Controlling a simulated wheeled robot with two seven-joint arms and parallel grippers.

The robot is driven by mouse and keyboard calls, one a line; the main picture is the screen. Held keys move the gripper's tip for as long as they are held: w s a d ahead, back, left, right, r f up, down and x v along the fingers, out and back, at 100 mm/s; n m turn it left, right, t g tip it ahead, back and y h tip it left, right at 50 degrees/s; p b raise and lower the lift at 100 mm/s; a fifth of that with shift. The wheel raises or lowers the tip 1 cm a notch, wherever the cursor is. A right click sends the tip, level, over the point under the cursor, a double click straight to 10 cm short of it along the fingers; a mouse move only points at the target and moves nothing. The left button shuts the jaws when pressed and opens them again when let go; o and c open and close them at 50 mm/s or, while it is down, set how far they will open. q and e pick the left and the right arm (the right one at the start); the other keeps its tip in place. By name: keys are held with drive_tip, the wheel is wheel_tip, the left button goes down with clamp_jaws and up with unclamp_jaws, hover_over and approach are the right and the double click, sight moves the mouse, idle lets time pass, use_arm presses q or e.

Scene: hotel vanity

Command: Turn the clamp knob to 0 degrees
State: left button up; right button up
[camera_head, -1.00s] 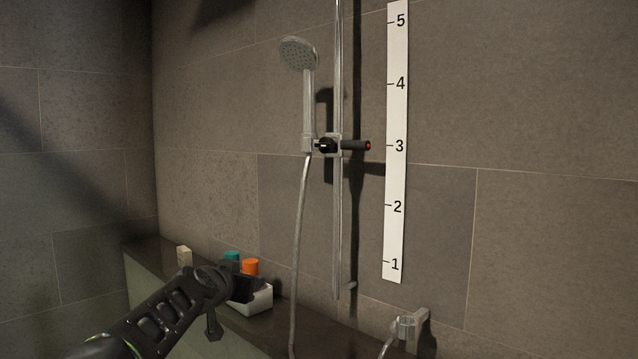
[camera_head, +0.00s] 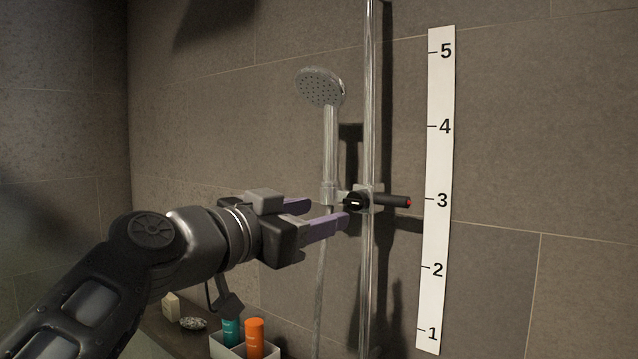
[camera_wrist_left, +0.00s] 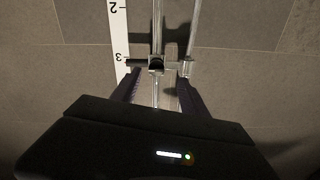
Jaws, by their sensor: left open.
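The clamp (camera_head: 376,193) sits on the vertical chrome rail at about the 3 mark. Its black round knob (camera_head: 355,202) faces out and carries a small white mark. A black handle (camera_head: 390,201) with a red tip sticks out to the right. The wrist view shows the knob (camera_wrist_left: 156,65) just beyond the finger ends, between them sideways. My left gripper (camera_head: 326,213) is open, with purple fingers pointing at the clamp. Its near fingertip overlaps the knob's left edge in the head view; contact cannot be told. My right gripper is not in view.
The shower head (camera_head: 320,88) stands in its holder left of the rail (camera_head: 369,100), its hose hanging below. A white numbered scale (camera_head: 436,170) is on the wall to the right. A white tray (camera_head: 232,346) with bottles and a soap bar (camera_head: 171,306) are on the ledge below.

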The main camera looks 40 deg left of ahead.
sight(350, 203)
use_arm(q)
drive_tip(key=shift+s+d+r, duration=0.1)
drive_tip(key=shift+d+r, duration=0.2)
drive_tip(key=shift+d, duration=0.05)
drive_tip(key=w+p, duration=0.2)
drive_tip(key=w, duration=0.5)
drive_tip(key=shift+w+a+p, duration=0.1)
drive_tip(key=shift+a+p, duration=0.05)
drive_tip(key=shift+p, duration=0.15)
drive_tip(key=shift+w, duration=0.35)
drive_tip(key=shift+c, duration=0.3)
